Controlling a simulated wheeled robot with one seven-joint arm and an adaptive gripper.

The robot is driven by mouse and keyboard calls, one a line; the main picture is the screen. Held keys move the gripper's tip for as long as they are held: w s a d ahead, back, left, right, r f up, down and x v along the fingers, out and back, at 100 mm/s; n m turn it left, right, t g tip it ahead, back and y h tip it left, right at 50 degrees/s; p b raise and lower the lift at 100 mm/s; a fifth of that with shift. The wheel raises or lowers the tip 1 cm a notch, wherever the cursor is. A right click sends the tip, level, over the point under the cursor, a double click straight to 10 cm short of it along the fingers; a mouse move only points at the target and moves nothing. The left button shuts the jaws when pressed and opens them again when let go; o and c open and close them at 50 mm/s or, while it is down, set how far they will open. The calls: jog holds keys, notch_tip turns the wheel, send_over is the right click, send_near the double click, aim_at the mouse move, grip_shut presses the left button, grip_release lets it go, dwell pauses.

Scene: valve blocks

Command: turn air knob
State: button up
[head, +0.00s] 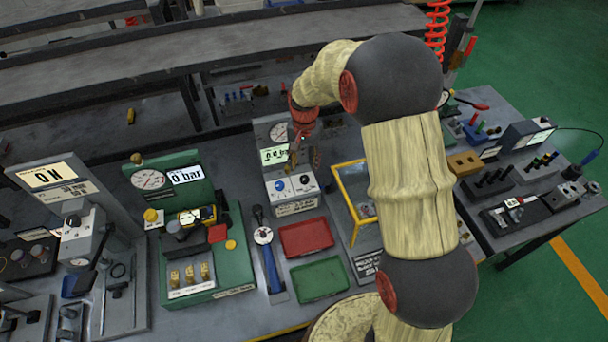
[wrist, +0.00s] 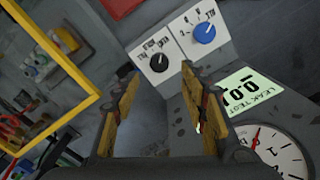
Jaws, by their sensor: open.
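The leak test unit (head: 295,200) has a sloped white panel with a blue knob (head: 279,186) on the left and a black knob (head: 304,179) on the right. In the wrist view the black knob (wrist: 159,63) lies just beyond the fingertips and the blue knob (wrist: 205,33) is further right. Their small labels are too blurred to tell which is the air knob. My gripper (head: 304,158) is above and behind the panel, beside the lit display. In the wrist view my gripper (wrist: 168,92) is open, with nothing between its fingers, apart from both knobs.
The unit's lit display (wrist: 245,92) and round gauge (wrist: 278,150) are close to the right finger. A yellow frame (head: 352,200) stands just right of the unit. A red tray (head: 306,237) and green tray (head: 319,279) lie in front.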

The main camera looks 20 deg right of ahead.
aim_at(305, 178)
notch_tip(305, 178, down, 6)
jog(key=shift+s+f+b, duration=0.1)
jog(key=shift+f+b, duration=0.1)
jog(key=shift+b, duration=0.2)
jog(key=shift+c, duration=0.9)
grip_shut()
